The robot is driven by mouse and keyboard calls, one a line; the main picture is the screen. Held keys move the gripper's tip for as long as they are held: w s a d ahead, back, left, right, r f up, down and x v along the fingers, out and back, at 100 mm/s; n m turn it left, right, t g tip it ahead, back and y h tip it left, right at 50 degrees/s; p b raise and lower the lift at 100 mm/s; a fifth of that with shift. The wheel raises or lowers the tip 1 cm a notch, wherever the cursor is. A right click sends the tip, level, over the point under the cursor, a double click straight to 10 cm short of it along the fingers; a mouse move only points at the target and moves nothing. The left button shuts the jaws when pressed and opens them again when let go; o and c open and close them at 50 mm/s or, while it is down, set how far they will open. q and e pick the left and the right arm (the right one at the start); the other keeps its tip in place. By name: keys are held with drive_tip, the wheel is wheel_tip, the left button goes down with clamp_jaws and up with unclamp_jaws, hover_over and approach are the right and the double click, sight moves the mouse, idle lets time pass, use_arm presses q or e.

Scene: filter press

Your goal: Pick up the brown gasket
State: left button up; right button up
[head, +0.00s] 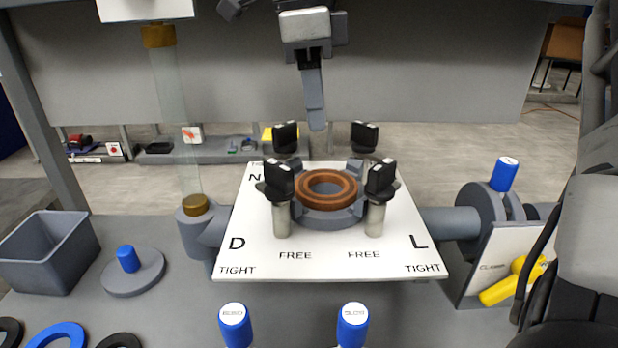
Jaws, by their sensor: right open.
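The brown gasket (327,204) is a copper-brown ring lying flat in the round grey seat (330,219) at the middle of the white plate (325,268). Its upper face and open centre show. Several black-knobbed posts stand around it, two in front (279,180) (380,179) and two behind. My right arm stands at the right edge, large and close. My right gripper (532,295) seems to be the dark part at its lower left, open and well away from the gasket; its fingertips are hard to make out. My left gripper is out of view.
A grey lever (314,100) hangs above the seat from behind. A glass tube (175,115) rises at left. A grey bin (48,252), a blue-knobbed disc (132,272) and blue and black rings lie at left. Blue-topped handles stand in front; a yellow-handled valve (510,283) is at right.

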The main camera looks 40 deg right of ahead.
hover_over(328, 198)
drive_tip(key=f, duration=0.4)
drive_tip(key=a+f, duration=0.1)
drive_tip(key=f, duration=0.1)
drive_tip(key=shift+w+f, duration=0.2)
drive_tip(key=shift+f, duration=0.2)
drive_tip(key=shift+s+d+f, duration=0.1)
drive_tip(key=shift+d+f, duration=0.1)
drive_tip(key=shift+f, duration=1.35)
drive_tip(key=shift+s+d+f, duration=0.1)
drive_tip(key=shift+d+f, duration=0.05)
drive_tip(key=shift+f, duration=1.35)
clamp_jaws()
